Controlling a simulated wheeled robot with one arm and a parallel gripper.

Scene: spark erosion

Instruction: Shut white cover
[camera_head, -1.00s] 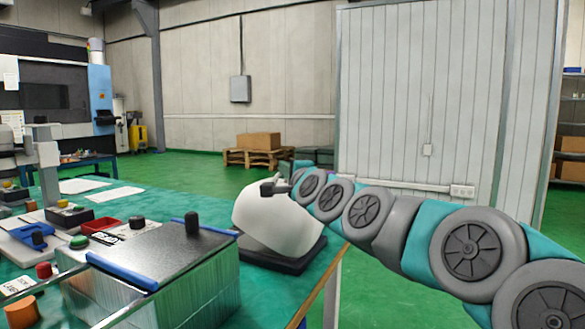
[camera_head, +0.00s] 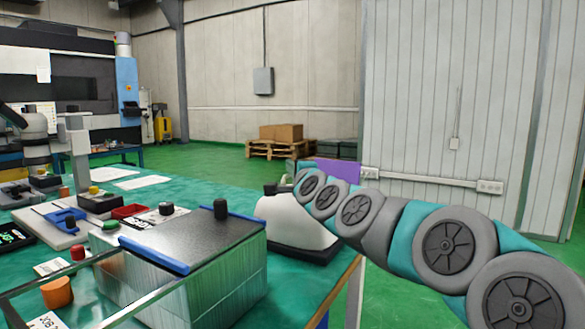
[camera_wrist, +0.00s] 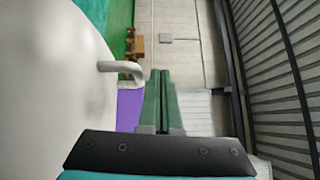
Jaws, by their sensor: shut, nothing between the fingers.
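The white cover (camera_head: 292,219) is a rounded shell on a dark base (camera_head: 305,252) at the right end of the green table. Its large pale side fills the left of the wrist view (camera_wrist: 50,90). A pale bent handle (camera_wrist: 120,68) sticks out from it, left of my fingers. My gripper (camera_head: 277,188) is at the top of the cover in the head view. In the wrist view my gripper (camera_wrist: 160,78) has its green fingers together and empty, pointing past the handle. I cannot tell whether they touch the cover.
A metal box (camera_head: 190,262) with blue edge bars stands left of the cover. A purple panel (camera_head: 338,170) shows behind my arm. A pallet with cartons (camera_head: 281,132) lies far back. Green floor is open beyond the table.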

